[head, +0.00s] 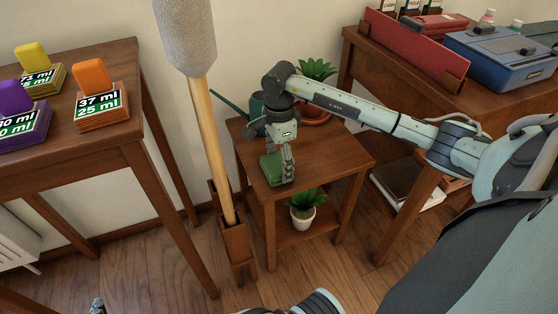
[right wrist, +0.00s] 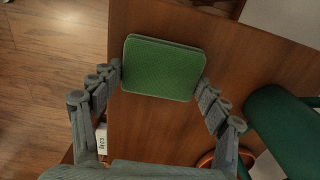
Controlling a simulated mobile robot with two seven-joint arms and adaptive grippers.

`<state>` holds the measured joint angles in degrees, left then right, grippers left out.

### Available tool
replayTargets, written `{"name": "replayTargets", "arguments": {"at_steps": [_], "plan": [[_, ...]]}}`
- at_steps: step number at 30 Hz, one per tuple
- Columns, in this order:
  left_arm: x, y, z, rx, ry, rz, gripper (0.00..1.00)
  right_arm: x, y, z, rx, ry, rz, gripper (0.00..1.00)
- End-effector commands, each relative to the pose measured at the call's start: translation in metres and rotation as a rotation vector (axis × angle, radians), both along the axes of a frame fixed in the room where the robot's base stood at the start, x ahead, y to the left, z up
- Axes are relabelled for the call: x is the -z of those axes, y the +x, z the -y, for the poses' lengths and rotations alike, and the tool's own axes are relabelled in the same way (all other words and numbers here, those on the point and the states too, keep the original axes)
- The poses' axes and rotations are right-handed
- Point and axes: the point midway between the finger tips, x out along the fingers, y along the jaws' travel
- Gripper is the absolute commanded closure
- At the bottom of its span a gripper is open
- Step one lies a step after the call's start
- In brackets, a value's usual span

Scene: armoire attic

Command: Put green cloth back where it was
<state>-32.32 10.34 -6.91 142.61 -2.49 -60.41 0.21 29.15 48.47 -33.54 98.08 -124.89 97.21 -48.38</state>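The green cloth (head: 272,169) looks like a flat, folded square pad with rounded corners. It lies on the top of the small wooden side table (head: 330,158). In the right wrist view the cloth (right wrist: 163,68) sits between the tips of my right gripper's fingers. My right gripper (head: 281,172) points down over the cloth, its fingers spread wide, one at each side edge. The tips are at or very near the edges; I cannot tell if they touch. Of my left arm only small parts show at the bottom edge of the head view; its finger state is hidden.
A dark green watering can (head: 257,108) and a potted plant (head: 316,95) stand behind the gripper. A long-handled grey-headed tool (head: 208,120) stands upright at left. A table with coloured blocks (head: 92,75) is left; a desk with a blue box (head: 505,58) is right.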

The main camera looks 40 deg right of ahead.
Motion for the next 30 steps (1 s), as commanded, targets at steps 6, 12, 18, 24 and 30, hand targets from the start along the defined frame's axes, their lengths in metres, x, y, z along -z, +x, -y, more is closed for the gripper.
{"name": "replayTargets", "arguments": {"at_steps": [6,12,18,24,30], "plan": [[-0.002,0.002,0.001,0.0,-0.004,0.007,0.08,0.0,0.0,0.0,0.0,0.0,0.0,0.05],[-0.002,0.001,0.001,0.0,-0.003,0.006,0.08,0.0,0.0,0.0,0.0,0.0,0.0,0.05],[0.0,-0.003,-0.002,-0.006,0.005,-0.021,0.08,-0.003,0.0,0.0,0.0,0.0,0.0,0.05],[0.011,-0.016,-0.015,-0.029,0.034,-0.097,0.08,-0.037,0.001,0.001,-0.001,-0.002,0.006,0.05],[0.018,-0.025,-0.024,-0.047,0.052,-0.151,0.08,-0.082,0.001,0.001,0.0,-0.002,0.005,0.05]]}}
